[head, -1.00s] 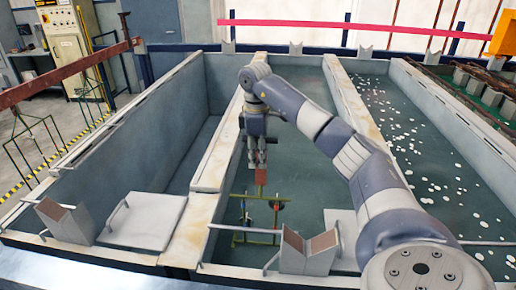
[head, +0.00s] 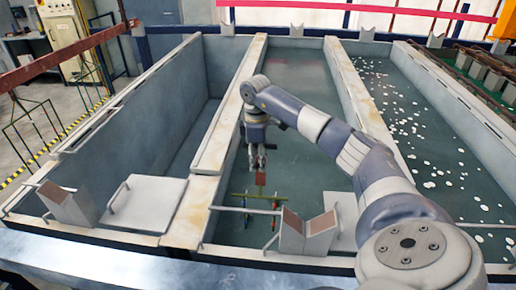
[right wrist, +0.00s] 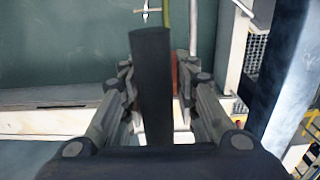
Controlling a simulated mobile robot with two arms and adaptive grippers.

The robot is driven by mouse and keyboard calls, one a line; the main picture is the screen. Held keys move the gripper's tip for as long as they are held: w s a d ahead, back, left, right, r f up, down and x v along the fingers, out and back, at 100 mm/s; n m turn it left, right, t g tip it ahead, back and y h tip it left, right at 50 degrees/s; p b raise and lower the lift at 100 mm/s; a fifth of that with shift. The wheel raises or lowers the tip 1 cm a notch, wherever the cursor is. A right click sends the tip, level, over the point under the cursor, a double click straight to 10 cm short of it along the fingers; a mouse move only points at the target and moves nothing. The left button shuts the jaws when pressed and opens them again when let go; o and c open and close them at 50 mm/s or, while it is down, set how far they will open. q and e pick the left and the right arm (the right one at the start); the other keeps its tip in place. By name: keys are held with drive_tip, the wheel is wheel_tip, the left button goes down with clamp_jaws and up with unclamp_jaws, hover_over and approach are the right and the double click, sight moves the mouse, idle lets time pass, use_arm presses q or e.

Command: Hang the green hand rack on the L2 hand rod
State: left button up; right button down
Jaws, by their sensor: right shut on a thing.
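The green hand rack (head: 274,202) hangs from my right gripper (head: 258,166) over the second tank from the left. Its red-brown block (head: 261,179) is between the fingers, which are shut on it. In the right wrist view the block (right wrist: 174,75) shows as a sliver behind a dark bar, with a green rod (right wrist: 165,12) beyond. A thin pale rod (head: 238,209) runs across this tank's near end, close to the rack's lower part. I read no L2 label, and cannot tell whether rod and rack touch. My left gripper is out of view.
Angled saddle blocks (head: 307,234) stand at the tank's near edge. Tank walls (head: 240,100) rise on both sides. Another rack (head: 30,120) hangs from a rusty bar (head: 60,65) at left. The left tank (head: 150,130) is empty inside.

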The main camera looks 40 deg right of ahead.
sight(258, 196)
drive_tip(key=f+b, duration=0.2)
drive_tip(key=f, duration=0.2)
drive_tip(key=f+b, duration=0.3)
drive_tip(key=f, duration=0.1)
drive_tip(key=f+b, duration=0.2)
drive_tip(key=f, duration=0.3)
drive_tip(key=shift+s+a+b, duration=0.15)
drive_tip(key=shift+a+b, duration=0.1)
drive_tip(key=shift+b, duration=0.15)
drive_tip(key=shift+s+a, duration=0.2)
drive_tip(key=shift+s+a+p, duration=0.8)
drive_tip(key=shift+a, duration=0.2)
drive_tip(key=shift+s+a+p, duration=0.75)
drive_tip(key=shift+a, duration=0.2)
drive_tip(key=shift+f+b, duration=0.6)
drive_tip(key=shift+f, duration=0.1)
drive_tip(key=shift+f+b, duration=0.6)
drive_tip(key=shift+f, duration=0.45)
